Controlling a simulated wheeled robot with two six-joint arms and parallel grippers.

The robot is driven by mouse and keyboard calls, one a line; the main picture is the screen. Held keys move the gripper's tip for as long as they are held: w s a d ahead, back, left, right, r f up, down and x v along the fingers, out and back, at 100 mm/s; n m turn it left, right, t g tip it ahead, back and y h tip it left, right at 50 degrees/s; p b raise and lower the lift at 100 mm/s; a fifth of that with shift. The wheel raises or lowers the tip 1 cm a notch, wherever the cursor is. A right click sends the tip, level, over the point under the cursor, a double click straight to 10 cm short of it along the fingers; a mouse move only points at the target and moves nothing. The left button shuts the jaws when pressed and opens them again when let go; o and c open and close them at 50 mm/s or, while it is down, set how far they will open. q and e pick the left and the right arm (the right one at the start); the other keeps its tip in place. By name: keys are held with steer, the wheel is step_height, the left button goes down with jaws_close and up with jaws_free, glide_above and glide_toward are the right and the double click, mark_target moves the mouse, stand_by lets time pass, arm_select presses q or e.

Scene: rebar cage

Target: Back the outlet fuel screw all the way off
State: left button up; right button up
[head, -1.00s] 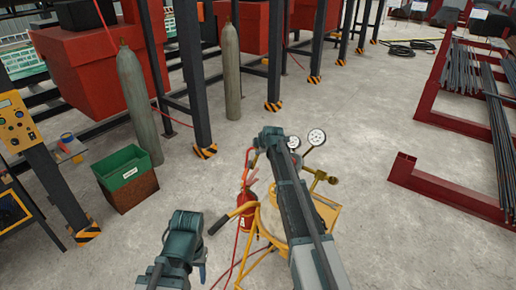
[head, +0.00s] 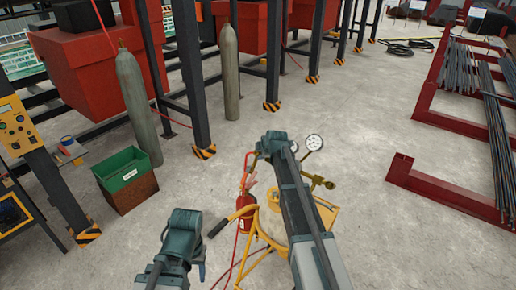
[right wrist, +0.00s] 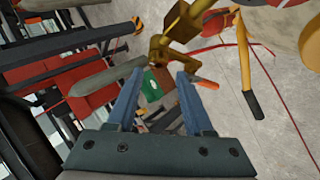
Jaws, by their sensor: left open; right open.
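The brass regulator fittings (head: 318,181) stick out on the right of my right arm in the head view, with a round white gauge (head: 314,142) above. In the right wrist view, a brass part with a forked or T-shaped end (right wrist: 162,48) lies just beyond my right fingertips; I cannot tell for sure that it is the outlet fuel screw. My right gripper (right wrist: 160,73) is open, its two blue fingers apart with nothing clearly between them. My right arm hides much of the regulator. My left gripper (head: 201,270) hangs low, left of the cart, its fingers barely visible.
The yellow cart (head: 270,231) carries a red cylinder (head: 244,208), with red hoses beside it. A green-topped box (head: 124,172), grey cylinders (head: 138,100) and dark posts stand to the left. A red rack (head: 440,185) stands right. Concrete floor between is clear.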

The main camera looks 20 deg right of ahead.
arm_select(q)
steer(key=shift+f, duration=0.15)
arm_select(e)
steer(key=s, duration=1.1)
steer(key=shift+s+d+f, duration=0.15)
steer(key=shift+s+d, duration=0.05)
steer(key=shift+d, duration=0.1)
steer(key=s+a+f+m+g+b, duration=0.3)
steer(key=s+a+f+b, duration=0.5)
steer(key=f, duration=0.3)
arm_select(q)
step_height(320, 180, down, 24)
steer(key=b, duration=1.6)
steer(key=shift+f+m+b, duration=0.25)
steer(key=shift+m+b, duration=0.05)
arm_select(e)
steer(key=s+a+f+m+g+h, duration=0.1)
steer(key=s+a+f+m+g, duration=0.2)
steer(key=s+a+f, duration=0.3)
steer(key=s+a+f+m+g, duration=0.3)
steer(key=s+a+f+m, duration=0.3)
steer(key=s+f, duration=0.7)
steer(key=s, duration=0.4)
steer(key=shift+a+f+h, duration=0.35)
steer(key=shift+a+h, duration=0.05)
